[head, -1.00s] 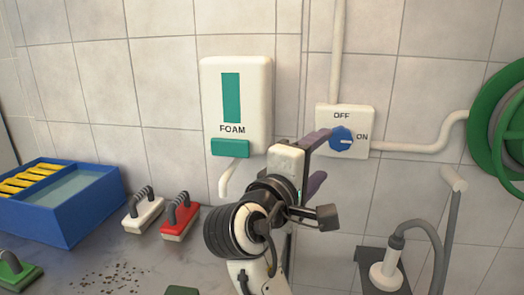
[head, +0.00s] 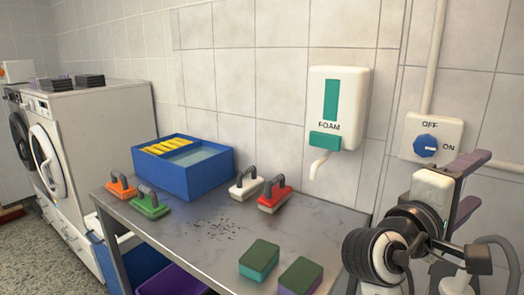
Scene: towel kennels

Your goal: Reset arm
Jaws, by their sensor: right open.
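My right gripper (head: 472,188) is at the right of the head view, in front of the tiled wall. Its two purple fingers are spread apart, with nothing visible between them. It is below and to the right of the OFF/ON switch box (head: 407,150), whose blue knob (head: 425,146) has its white mark pointing toward ON. My left gripper is not in the view.
A metal table (head: 190,235) holds a blue basin (head: 190,183), several handled brushes and two sponges (head: 259,259). A foam dispenser (head: 350,110) hangs on the wall above. A white washing machine (head: 110,130) stands at the left. Dark specks lie mid-table.

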